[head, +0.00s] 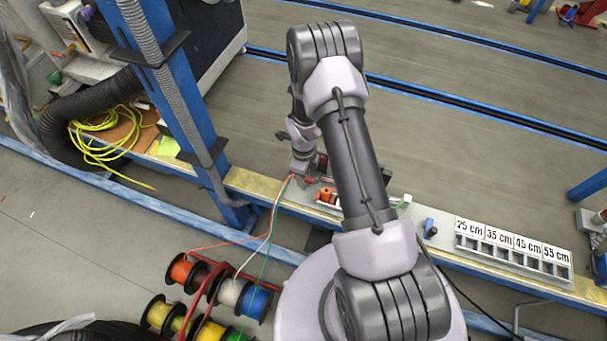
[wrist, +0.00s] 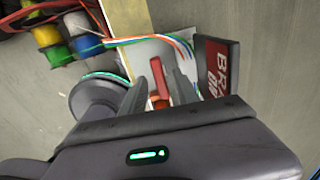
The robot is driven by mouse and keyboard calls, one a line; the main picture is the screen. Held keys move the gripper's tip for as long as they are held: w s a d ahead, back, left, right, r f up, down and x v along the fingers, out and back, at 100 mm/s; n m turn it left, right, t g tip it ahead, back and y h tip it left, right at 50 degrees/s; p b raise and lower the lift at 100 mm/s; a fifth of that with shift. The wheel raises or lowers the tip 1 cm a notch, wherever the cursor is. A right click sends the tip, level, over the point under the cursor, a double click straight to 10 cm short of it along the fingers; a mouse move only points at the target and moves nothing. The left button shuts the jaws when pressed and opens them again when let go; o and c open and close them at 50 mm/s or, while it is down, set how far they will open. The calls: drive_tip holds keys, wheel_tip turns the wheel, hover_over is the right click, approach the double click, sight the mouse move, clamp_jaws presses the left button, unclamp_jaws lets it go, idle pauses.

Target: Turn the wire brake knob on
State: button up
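The wire brake knob is a narrow red handle (wrist: 160,78) in the wrist view, with an orange-red part below it. My gripper (wrist: 160,76) has one finger on each side of the handle. The fingers look apart, with small gaps beside the handle; contact cannot be made out. A dark and red brake sign (wrist: 222,70), partly legible as "BRA", stands just right of the fingers. In the head view my gripper (head: 306,168) is low over the bench, and the knob cannot be told apart there.
Orange, white and green wires (head: 275,205) run from the wire spools (head: 188,270) up to the bench beside my gripper. A blue post (head: 190,110) stands to the left. A tray with length labels (head: 513,250) lies to the right on the bench.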

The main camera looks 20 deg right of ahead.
drive_tip(key=shift+r, duration=0.1)
wheel_tip(320, 180, up, 17)
drive_tip(key=p, duration=0.6)
drive_tip(key=shift+r, duration=0.1)
drive_tip(key=s+a+r+n+t, duration=0.1)
drive_tip(key=s+a+r+n, duration=0.2)
drive_tip(key=r, duration=0.8)
drive_tip(key=a+r+n+t, duration=0.2)
drive_tip(key=r+n, duration=0.4)
drive_tip(key=r, duration=0.5)
drive_tip(key=s+a+r+n+t+y, duration=0.1)
drive_tip(key=s+a+r+n, duration=0.3)
drive_tip(key=s, duration=0.5)
drive_tip(key=s+a+r+n+t+y, duration=0.1)
drive_tip(key=s+a+r+n, duration=0.2)
drive_tip(key=s+r+n, duration=0.4)
drive_tip(key=s+n, duration=0.1)
drive_tip(key=n, duration=0.1)
drive_tip(key=shift+s+a+r+n+t, duration=0.35)
drive_tip(key=shift+s+r+n+t, duration=0.05)
